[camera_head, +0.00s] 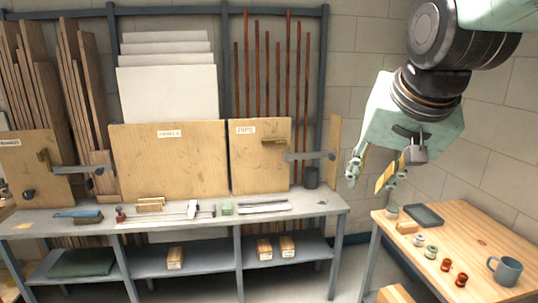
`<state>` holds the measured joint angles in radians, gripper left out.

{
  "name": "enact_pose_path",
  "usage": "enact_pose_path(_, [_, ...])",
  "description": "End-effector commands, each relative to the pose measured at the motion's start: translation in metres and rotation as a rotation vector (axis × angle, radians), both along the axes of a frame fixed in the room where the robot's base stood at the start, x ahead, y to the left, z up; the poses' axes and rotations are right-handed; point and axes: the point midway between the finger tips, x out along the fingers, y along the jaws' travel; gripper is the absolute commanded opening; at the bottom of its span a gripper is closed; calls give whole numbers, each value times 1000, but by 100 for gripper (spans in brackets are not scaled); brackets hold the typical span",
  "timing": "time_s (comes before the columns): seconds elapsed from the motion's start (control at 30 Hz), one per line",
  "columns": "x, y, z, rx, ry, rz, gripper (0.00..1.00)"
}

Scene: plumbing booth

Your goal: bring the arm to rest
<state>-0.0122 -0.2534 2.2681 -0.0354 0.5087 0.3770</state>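My gripper (367,184) hangs in the air at the right side of the head view, below the dark wrist joint of my arm. Its two fingers point down and are spread apart, with a clear gap between them. A yellow strip shows along the right finger. I see nothing held between the fingers. The gripper appears in front of the block wall, in the picture between the grey workbench (335,203) and the wooden table (470,231).
The workbench carries tools and small blocks in front of upright wooden panels (168,165). Copper pipes (268,75) stand in a rack behind. The wooden table holds a blue mug (505,270), a dark tray (424,215) and several small fittings. Wooden blocks lie on the lower shelf (205,262).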

Motion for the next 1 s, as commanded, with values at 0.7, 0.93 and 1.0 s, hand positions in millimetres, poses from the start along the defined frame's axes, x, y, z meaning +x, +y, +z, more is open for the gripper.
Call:
enact_pose_path(0.7, [-195, -2, -42, -113, 190, 203, 26])
enact_pose_path(0.93, [-248, -1, -59, -137, 245, 268, 26])
enact_pose_path(1.0, [-259, -1, -63, -142, 255, 282, 26])
